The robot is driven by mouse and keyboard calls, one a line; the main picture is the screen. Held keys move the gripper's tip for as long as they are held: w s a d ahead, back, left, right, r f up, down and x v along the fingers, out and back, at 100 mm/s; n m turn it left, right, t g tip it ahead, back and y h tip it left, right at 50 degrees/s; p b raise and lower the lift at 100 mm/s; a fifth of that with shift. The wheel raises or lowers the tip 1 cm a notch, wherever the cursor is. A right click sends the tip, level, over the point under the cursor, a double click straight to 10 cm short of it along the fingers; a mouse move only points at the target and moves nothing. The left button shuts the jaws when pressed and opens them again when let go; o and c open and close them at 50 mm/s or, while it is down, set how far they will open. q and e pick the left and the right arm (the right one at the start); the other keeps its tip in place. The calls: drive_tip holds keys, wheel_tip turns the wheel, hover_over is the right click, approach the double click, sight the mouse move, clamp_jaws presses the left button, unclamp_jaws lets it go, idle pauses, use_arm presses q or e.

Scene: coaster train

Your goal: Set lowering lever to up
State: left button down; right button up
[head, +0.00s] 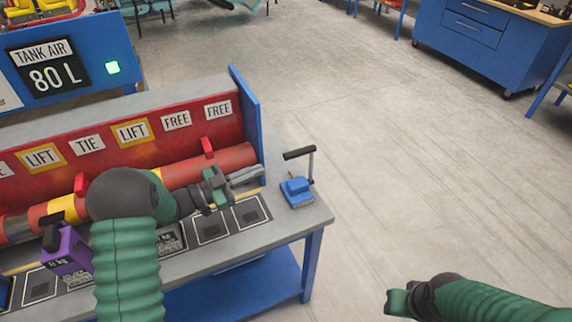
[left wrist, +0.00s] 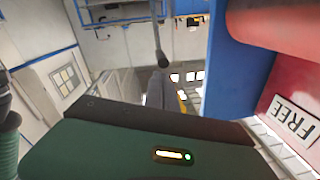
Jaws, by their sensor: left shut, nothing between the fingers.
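A small blue lever unit (head: 297,192) sits at the right end of the grey bench top. Its grey rod (head: 311,165) stands about upright, with a black grip (head: 299,153) at the top pointing left. I take this to be the lowering lever; no label on it is readable. My left gripper (head: 262,172) is shut and empty, left of the lever and apart from it, over the bench's right part. In the left wrist view the shut fingers (left wrist: 155,90) show beside a grey rod with a dark end (left wrist: 161,58), perhaps the lever. My right gripper (head: 394,302) is low at right, fingers unclear.
A red backboard (head: 100,150) with LIFT, TIE and FREE signs and a red cylinder (head: 225,165) run behind my left arm. A blue end panel (head: 244,110) closes the bench's right side. A purple weight (head: 66,250) stands at left.

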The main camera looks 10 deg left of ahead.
use_arm(q)
drive_tip(key=s+d+m+t+y, duration=0.2)
drive_tip(key=s+d+m, duration=0.35)
drive_tip(key=m, duration=0.85)
drive_tip(key=w+d+p, duration=0.1)
drive_tip(key=w+d, duration=0.3)
drive_tip(key=w, duration=0.7)
drive_tip(key=shift+d+f, duration=0.15)
drive_tip(key=shift+d, duration=0.1)
drive_tip(key=shift+w, duration=0.1)
